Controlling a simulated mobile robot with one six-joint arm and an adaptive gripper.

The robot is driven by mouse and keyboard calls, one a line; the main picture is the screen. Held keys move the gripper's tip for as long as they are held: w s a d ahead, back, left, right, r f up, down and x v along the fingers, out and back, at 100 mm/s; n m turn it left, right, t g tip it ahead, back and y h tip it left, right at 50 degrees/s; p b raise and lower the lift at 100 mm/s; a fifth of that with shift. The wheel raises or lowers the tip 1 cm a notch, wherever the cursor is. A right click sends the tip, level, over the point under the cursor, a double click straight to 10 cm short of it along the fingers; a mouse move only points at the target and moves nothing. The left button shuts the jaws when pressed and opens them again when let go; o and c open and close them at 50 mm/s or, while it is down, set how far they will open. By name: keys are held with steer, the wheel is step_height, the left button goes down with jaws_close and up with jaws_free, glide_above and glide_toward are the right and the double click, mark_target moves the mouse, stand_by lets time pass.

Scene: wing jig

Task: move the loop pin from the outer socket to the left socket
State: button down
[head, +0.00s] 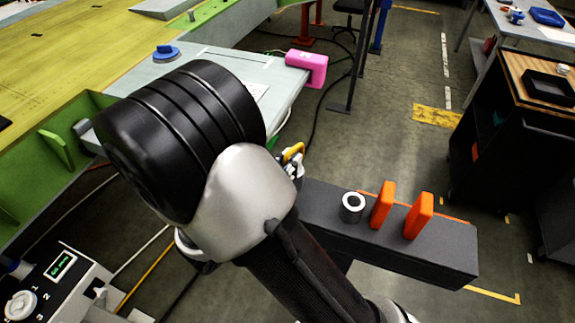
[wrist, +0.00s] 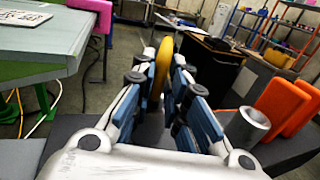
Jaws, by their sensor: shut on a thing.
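The loop pin shows as a yellow ring (wrist: 163,62) between the fingers in the wrist view. A piece of it also shows in the head view (head: 293,152), just past my arm. My gripper (wrist: 164,80) is shut on the ring, with blue-padded fingers on both sides. Its lower part is hidden, so I cannot tell whether the pin sits in a socket. A grey metal socket (head: 352,207) stands on the dark beam; its open hole shows empty. It is right of my gripper in the wrist view (wrist: 247,126). I cannot make out another socket; my arm covers part of the beam.
Two orange upright plates (head: 402,210) stand on the dark beam (head: 445,257) right of the socket. A pale table (head: 285,85) with a pink block (head: 307,68) lies behind my arm. A black cabinet (head: 490,130) stands at the right, with open floor between.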

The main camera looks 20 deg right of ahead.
steer(key=shift+f, duration=0.35)
steer(key=c, duration=1.6)
jaws_free()
steer(key=shift+r, duration=0.15)
